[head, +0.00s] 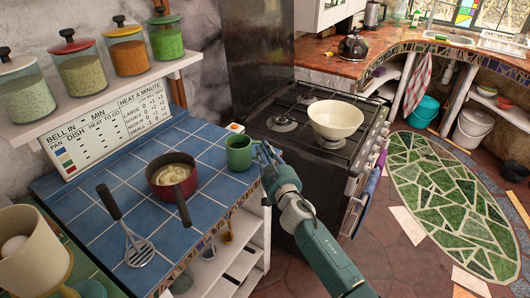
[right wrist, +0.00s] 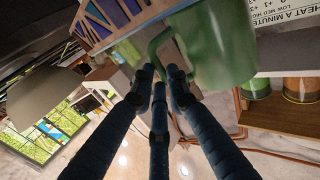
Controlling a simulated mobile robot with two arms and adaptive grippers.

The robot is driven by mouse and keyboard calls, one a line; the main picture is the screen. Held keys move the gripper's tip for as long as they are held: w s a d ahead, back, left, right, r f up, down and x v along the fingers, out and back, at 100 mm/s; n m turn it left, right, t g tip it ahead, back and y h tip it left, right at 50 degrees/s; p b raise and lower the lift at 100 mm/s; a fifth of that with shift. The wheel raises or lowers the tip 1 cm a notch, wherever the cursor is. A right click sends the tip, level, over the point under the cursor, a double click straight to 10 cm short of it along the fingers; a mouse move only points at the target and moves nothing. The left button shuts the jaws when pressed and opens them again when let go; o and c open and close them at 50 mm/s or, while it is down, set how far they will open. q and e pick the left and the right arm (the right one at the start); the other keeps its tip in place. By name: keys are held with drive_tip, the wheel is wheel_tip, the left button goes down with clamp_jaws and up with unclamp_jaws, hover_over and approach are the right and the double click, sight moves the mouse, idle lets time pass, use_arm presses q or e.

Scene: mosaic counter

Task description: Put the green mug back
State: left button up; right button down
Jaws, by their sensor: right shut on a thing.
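The green mug (head: 238,154) is upright at the right edge of the blue tiled counter (head: 207,207). I cannot tell whether it rests on the tiles or is slightly above them. My right gripper (head: 267,155) reaches in from the right and is shut on the mug's handle. In the right wrist view the mug (right wrist: 215,45) fills the upper middle, and its handle (right wrist: 158,42) meets the closed fingertips of the gripper (right wrist: 160,78). My left gripper is not in view.
A red pan (head: 160,190) stands left of the mug, its handle pointing toward the front. A slotted spatula (head: 135,245) lies further left. The black stove (head: 310,130) with a cream bowl (head: 335,118) is to the right. Glass jars (head: 165,38) line the shelf above.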

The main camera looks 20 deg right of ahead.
drive_tip(key=shift+f, duration=0.15)
drive_tip(key=c, duration=1.7)
unclamp_jaws()
